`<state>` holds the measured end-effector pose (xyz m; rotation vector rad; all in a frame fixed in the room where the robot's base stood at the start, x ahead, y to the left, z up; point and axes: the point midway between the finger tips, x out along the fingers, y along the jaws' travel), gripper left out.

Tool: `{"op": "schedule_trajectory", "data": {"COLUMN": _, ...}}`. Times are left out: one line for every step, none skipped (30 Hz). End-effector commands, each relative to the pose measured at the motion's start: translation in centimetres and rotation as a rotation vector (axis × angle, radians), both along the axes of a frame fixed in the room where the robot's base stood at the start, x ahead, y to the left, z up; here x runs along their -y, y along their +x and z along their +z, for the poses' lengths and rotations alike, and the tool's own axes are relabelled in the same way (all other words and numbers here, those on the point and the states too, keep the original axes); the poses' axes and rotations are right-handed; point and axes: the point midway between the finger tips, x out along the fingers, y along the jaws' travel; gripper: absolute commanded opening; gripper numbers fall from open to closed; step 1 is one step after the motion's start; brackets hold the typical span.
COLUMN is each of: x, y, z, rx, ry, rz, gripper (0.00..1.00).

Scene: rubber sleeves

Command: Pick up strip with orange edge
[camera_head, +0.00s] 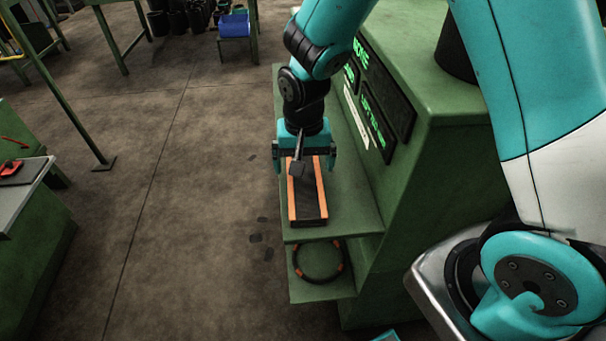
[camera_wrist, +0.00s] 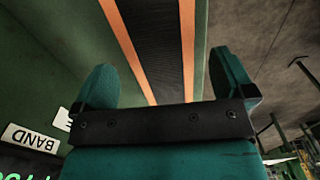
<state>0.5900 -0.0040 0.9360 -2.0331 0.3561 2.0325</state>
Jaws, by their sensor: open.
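The strip with orange edges (camera_head: 309,204) is black with an orange band along each long side. It lies lengthwise on the upper green shelf of a machine. It also fills the top middle of the wrist view (camera_wrist: 159,45). My gripper (camera_head: 304,168) is over the far end of the strip, pointing down, with one finger to each side. In the wrist view my gripper (camera_wrist: 162,75) is open, and the strip shows between its two fingers. Nothing is held. I cannot tell the exact height above the strip. The far end of the strip is hidden by my gripper.
The green shelf (camera_head: 353,224) joins a green machine (camera_head: 449,150) with a dark display on the right. A black ring with orange marks (camera_head: 318,278) lies on a lower ledge in front. A green table (camera_head: 28,195) stands left. The floor between is mostly clear.

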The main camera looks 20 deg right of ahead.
Motion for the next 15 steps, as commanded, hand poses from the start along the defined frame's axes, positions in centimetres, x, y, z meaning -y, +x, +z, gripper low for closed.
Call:
{"op": "schedule_trajectory", "data": {"x": 0.1, "y": -0.1, "z": -0.8, "rx": -0.006, "ry": -0.002, "rz": 0.0, "gripper": 1.0}}
{"op": "schedule_trajectory", "data": {"x": 0.1, "y": -0.1, "z": -1.3, "rx": -0.006, "ry": -0.001, "rz": 0.0, "gripper": 1.0}}
{"op": "schedule_trajectory", "data": {"x": 0.1, "y": -0.1, "z": -1.9, "rx": -0.005, "ry": -0.001, "rz": 0.0, "gripper": 1.0}}
{"op": "schedule_trajectory", "data": {"x": 0.1, "y": 0.0, "z": -2.2, "rx": -0.004, "ry": -0.001, "rz": 0.0, "gripper": 1.0}}
{"op": "schedule_trajectory", "data": {"x": 0.1, "y": 0.0, "z": -2.5, "rx": -0.004, "ry": -0.001, "rz": 0.0, "gripper": 1.0}}
{"op": "schedule_trajectory", "data": {"x": 0.1, "y": 0.0, "z": -2.8, "rx": -0.002, "ry": 0.0, "rz": 0.0, "gripper": 1.0}}
{"op": "schedule_trajectory", "data": {"x": 0.1, "y": 0.0, "z": -2.9, "rx": -0.001, "ry": -0.001, "rz": 0.0, "gripper": 1.0}}
{"op": "schedule_trajectory", "data": {"x": 0.1, "y": 0.0, "z": -3.0, "rx": -0.001, "ry": 0.0, "rz": 0.0, "gripper": 1.0}}
{"op": "schedule_trajectory", "data": {"x": 0.0, "y": 0.0, "z": -3.0, "rx": 0.0, "ry": 0.0, "rz": 0.0, "gripper": 1.0}}
{"op": "schedule_trajectory", "data": {"x": 0.1, "y": 0.0, "z": -3.0, "rx": 0.0, "ry": 0.0, "rz": 0.0, "gripper": 1.0}}
{"op": "schedule_trajectory", "data": {"x": 0.1, "y": 0.0, "z": -3.0, "rx": 0.0, "ry": 0.0, "rz": 0.0, "gripper": 1.0}}
{"op": "schedule_trajectory", "data": {"x": 0.1, "y": 0.0, "z": -3.0, "rx": 0.0, "ry": 0.0, "rz": 0.0, "gripper": 1.0}}
{"op": "schedule_trajectory", "data": {"x": 0.1, "y": 0.0, "z": -3.0, "rx": 0.0, "ry": 0.0, "rz": 0.0, "gripper": 1.0}}
{"op": "schedule_trajectory", "data": {"x": 0.0, "y": 0.0, "z": -3.0, "rx": 0.0, "ry": 0.0, "rz": 0.0, "gripper": 1.0}}
{"op": "schedule_trajectory", "data": {"x": 0.0, "y": 0.0, "z": -3.0, "rx": 0.0, "ry": 0.0, "rz": 0.0, "gripper": 0.91}}
